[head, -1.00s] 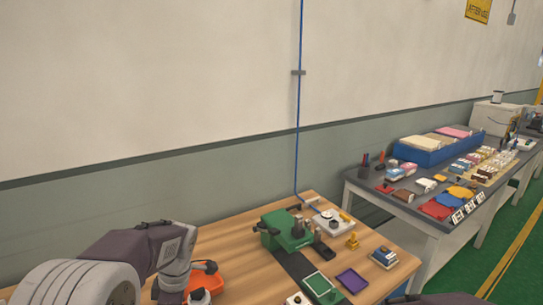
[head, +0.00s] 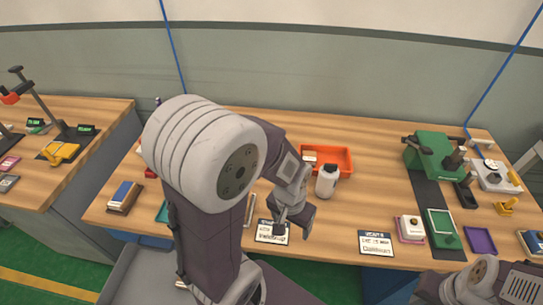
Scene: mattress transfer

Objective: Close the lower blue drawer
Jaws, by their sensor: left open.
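Blue cabinet parts show under the front edge of the wooden table, a strip at the left (head: 122,236) and a panel at the lower right (head: 378,286). A grey, tray-like surface (head: 130,278) juts out below the table at the lower left. It may be a pulled-out drawer, but I cannot tell which one. My left arm crosses the middle and hides much of the table front. My left gripper (head: 290,226) is open, above the table's front edge near a white label card (head: 271,232). My right arm shows at the lower right, with its gripper out of view.
On the wooden table (head: 390,205) are an orange tray (head: 341,153), a white bottle (head: 327,183), a second label card (head: 376,243), a green machine (head: 432,157) and a purple tray (head: 481,240). Another table (head: 85,113) stands at the left. Green floor shows at the lower left.

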